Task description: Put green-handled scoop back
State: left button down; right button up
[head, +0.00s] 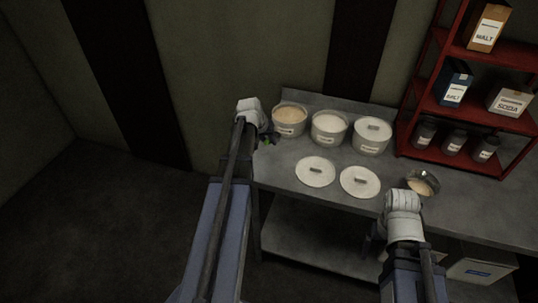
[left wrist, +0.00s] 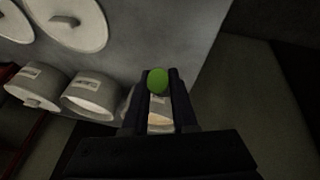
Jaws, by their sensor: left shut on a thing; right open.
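My left gripper (head: 266,138) is at the left end of the table, beside the leftmost tub. It is shut on the green-handled scoop, whose small green handle shows beside it (head: 269,141). In the left wrist view the green handle end (left wrist: 157,80) sits between the two dark fingers; the rest of the scoop is hidden. The leftmost tub (head: 290,131) is open with tan contents, the middle tub (head: 328,138) is open with white contents, and the right tub (head: 370,147) has its lid on. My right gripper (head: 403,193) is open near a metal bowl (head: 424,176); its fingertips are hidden.
Two round white lids (head: 315,163) (head: 360,190) lie on the grey table (head: 285,157) in front of the tubs. A red shelf (head: 489,112) with boxes and dark jars stands at the right. The floor left of the table is clear.

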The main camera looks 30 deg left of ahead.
pick_arm(q)
jog(key=shift+f+b, duration=1.85)
jog(key=shift+f, duration=0.2)
jog(key=shift+r, duration=0.1)
jog(key=c, duration=0.7)
grip_release()
